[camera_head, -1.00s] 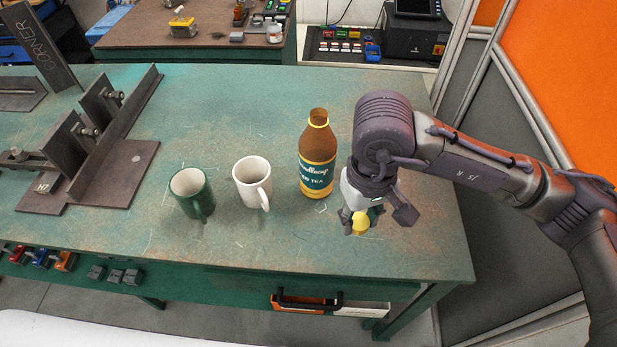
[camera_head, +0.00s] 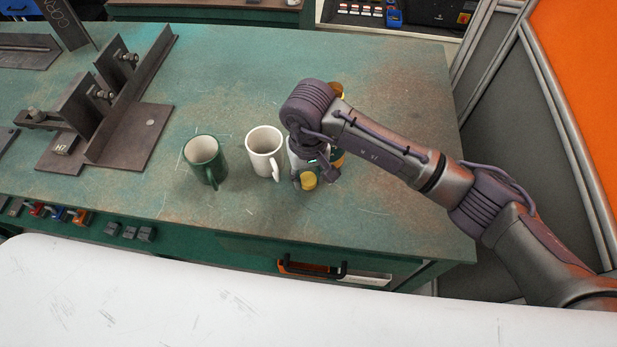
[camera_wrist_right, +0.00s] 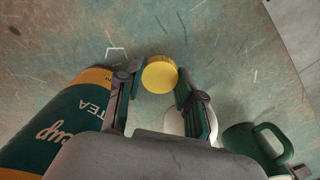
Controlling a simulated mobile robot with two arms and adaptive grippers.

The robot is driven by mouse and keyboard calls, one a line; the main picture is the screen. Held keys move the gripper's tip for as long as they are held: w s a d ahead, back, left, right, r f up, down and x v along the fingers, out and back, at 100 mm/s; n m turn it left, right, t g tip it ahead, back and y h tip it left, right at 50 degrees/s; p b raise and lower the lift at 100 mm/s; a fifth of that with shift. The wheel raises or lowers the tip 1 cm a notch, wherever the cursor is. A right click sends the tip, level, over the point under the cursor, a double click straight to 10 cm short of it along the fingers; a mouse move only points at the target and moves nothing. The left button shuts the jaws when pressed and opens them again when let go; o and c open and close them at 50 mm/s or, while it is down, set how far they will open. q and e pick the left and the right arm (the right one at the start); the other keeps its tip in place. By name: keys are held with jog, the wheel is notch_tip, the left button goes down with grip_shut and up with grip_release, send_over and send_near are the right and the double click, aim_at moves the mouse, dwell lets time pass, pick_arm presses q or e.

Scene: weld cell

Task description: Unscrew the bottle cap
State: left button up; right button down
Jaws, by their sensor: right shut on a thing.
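The yellow cap (camera_head: 309,181) is off the bottle, between the fingertips of my right gripper (camera_head: 306,179). The right wrist view shows the gripper (camera_wrist_right: 160,80) shut on the cap (camera_wrist_right: 159,76), its round face exposed. The bottle (camera_head: 338,158), brown with a green and yellow label, stands upright on the bench, mostly hidden behind my right arm. In the right wrist view the bottle (camera_wrist_right: 50,130) is close to the gripper on the left side, label visible. I cannot tell exactly how high the cap is above the bench. My left gripper is not in view.
A white mug (camera_head: 263,150) stands just left of the right gripper, and a green mug (camera_head: 204,161) stands further left. A steel fixture (camera_head: 120,140) occupies the bench's left side. The green bench (camera_head: 400,210) is clear at right and front.

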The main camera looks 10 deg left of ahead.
aim_at(309, 180)
notch_tip(309, 180, down, 2)
jog(key=shift+f, duration=0.4)
jog(key=c, duration=0.7)
grip_release()
jog(key=shift+r, duration=0.1)
jog(key=shift+w+r, duration=0.1)
jog(key=shift+r, duration=0.25)
notch_tip(309, 180, up, 12)
jog(key=shift+f+b, duration=0.2)
jog(key=shift+b, duration=0.8)
